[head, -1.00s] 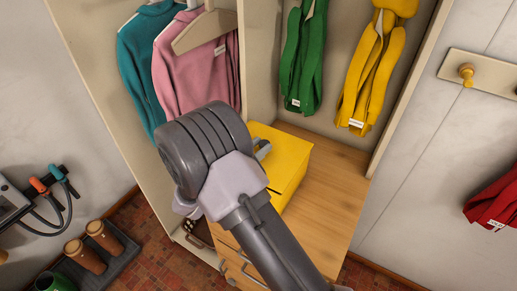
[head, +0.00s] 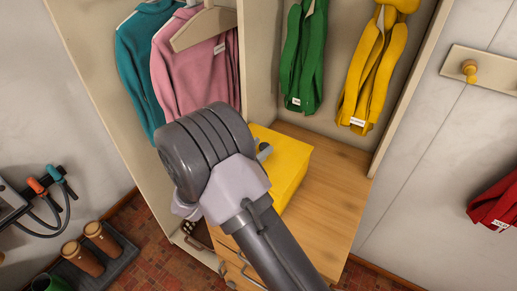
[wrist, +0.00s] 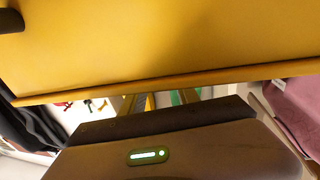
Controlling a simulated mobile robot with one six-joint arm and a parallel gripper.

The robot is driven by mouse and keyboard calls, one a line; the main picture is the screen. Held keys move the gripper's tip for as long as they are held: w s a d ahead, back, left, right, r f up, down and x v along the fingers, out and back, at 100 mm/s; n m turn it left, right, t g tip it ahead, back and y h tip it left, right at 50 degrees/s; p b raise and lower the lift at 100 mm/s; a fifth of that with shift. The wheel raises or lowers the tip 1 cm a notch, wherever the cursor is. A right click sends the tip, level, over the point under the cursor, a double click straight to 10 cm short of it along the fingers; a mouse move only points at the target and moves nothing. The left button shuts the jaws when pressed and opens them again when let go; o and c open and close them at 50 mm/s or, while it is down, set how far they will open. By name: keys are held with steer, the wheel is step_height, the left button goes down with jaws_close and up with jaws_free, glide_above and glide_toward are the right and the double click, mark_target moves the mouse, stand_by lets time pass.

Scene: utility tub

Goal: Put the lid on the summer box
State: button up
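A yellow box (head: 285,165) stands on the wooden chest inside the wardrobe in the head view, partly hidden by my arm. I cannot tell the box from its lid there. A small grey part (head: 264,151) shows at its upper left; I cannot tell if it is a handle or a finger. In the wrist view a yellow panel with a lipped edge (wrist: 170,45), apparently the lid, fills the top, with a dark piece at its upper left corner. My gripper (wrist: 165,100) is right at that edge. Its fingertips are hidden, so its grip is unclear.
The wooden chest top (head: 335,185) is clear to the right of the box. Pink (head: 198,65) and teal (head: 143,70) tops hang on the left, green (head: 304,60) and yellow (head: 368,70) garments behind. Boots (head: 92,250) stand on a mat at lower left.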

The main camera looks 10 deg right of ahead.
steer(key=shift+o, duration=0.9)
